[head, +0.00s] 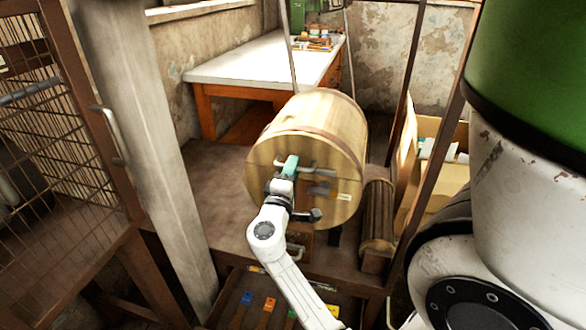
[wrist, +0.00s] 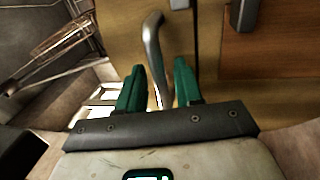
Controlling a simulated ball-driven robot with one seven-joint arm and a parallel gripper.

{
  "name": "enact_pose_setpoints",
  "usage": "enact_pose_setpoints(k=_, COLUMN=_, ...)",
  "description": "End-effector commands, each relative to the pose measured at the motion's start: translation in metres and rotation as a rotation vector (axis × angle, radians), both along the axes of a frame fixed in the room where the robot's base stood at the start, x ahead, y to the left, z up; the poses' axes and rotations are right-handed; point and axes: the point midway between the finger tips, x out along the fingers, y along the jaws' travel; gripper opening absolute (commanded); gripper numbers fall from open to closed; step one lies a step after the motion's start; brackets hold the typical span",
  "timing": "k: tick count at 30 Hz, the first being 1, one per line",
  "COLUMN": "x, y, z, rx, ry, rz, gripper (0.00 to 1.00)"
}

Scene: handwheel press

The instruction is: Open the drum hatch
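The wooden drum (head: 318,118) lies on its side in a dark frame, its round end face toward me. A grey bar handle (head: 323,168) is on that face, with dark metal fittings below. My gripper (head: 290,163) is at the face, by the handle's left end. In the wrist view, my gripper's green fingers (wrist: 159,72) are apart, and a bent grey metal handle (wrist: 152,38) runs down between them. I see no clear grip on it. Wood panels (wrist: 265,50) with grey metal fittings lie beyond. The hatch's outline is partly hidden by my arm, and I cannot tell if it is ajar.
A wire-mesh cage door (head: 60,130) and a pale post (head: 140,130) stand left. A white-topped workbench (head: 265,62) is behind the drum. A small wooden roller (head: 378,215) and an open box (head: 440,165) are right. Coloured-tagged tools (head: 268,308) lie below.

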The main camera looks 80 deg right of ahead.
Motion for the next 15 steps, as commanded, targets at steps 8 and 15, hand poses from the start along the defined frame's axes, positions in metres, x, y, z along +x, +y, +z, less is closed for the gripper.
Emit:
enact_pose_setpoints(k=8, x=-0.0011, y=-0.0084, z=0.0014, rx=0.001, ry=0.000, rz=0.000, gripper=0.35)
enact_pose_setpoints(k=15, x=-0.0009, y=-0.0080, z=0.0013, rx=0.001, ry=0.000, rz=0.000, gripper=0.26)
